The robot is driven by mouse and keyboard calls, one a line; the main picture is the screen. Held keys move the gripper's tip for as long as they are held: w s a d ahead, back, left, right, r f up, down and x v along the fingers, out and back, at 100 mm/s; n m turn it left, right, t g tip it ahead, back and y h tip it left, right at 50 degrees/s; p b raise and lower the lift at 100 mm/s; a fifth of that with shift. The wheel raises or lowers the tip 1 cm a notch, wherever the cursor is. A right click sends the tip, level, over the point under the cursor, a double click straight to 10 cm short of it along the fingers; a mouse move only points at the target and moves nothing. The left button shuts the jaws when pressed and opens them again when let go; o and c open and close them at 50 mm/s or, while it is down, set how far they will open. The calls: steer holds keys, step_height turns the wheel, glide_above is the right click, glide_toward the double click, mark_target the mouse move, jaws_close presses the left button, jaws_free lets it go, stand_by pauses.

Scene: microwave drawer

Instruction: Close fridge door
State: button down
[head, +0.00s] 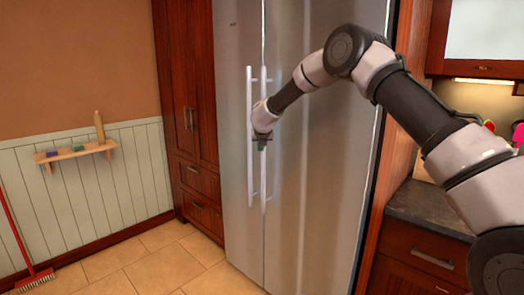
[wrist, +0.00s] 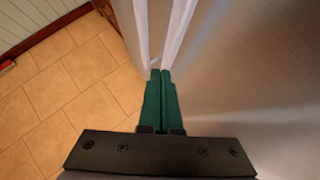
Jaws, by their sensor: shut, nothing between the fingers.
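The fridge is a tall stainless steel unit with two side-by-side doors. The left door (head: 239,200) is narrow and the right door (head: 315,190) is wide, each with a long vertical bar handle at the middle seam. The left handle (head: 250,170) and right handle (head: 264,185) stand close together. Both doors look closed or nearly so; I cannot tell if a small gap is left. My gripper (head: 262,146) is at the handles, partly hidden by my wrist. In the wrist view its green fingers (wrist: 160,75) are together and empty, pointing at the handles.
A dark wood cabinet (head: 190,120) stands left of the fridge. A counter (head: 430,208) with drawers is at the right. A small wall shelf (head: 78,152) and a red broom (head: 30,270) are at far left. The tiled floor (head: 150,270) in front is clear.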

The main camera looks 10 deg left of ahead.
steer(key=a+v, duration=0.1)
steer(key=v, duration=0.7)
steer(key=s+d+r+n+t+y, duration=0.1)
steer(key=d+r+n, duration=0.35)
steer(key=r, duration=0.45)
steer(key=s+d+r+n+t+y, duration=0.1)
steer(key=d+r+n+t, duration=0.15)
steer(key=d+r, duration=0.45)
steer(key=s+d+r+n+y, duration=0.2)
steer(key=s+d+r+n, duration=0.5)
steer(key=r, duration=0.4)
steer(key=s+d+f+n+g+h, duration=0.1)
steer(key=s+d+f+n, duration=0.2)
steer(key=s, duration=0.8)
steer(key=s+d+f+n+g+h, duration=0.1)
steer(key=s+d+f+n+g, duration=0.1)
steer(key=s+d+n, duration=0.5)
steer(key=s+d+f+n+g+h, duration=0.2)
steer(key=s+d+f+n, duration=0.2)
steer(key=s+d, duration=0.8)
steer(key=s+n, duration=0.1)
steer(key=s, duration=0.2)
steer(key=shift+d+f, duration=0.15)
steer(key=shift+d, duration=0.15)
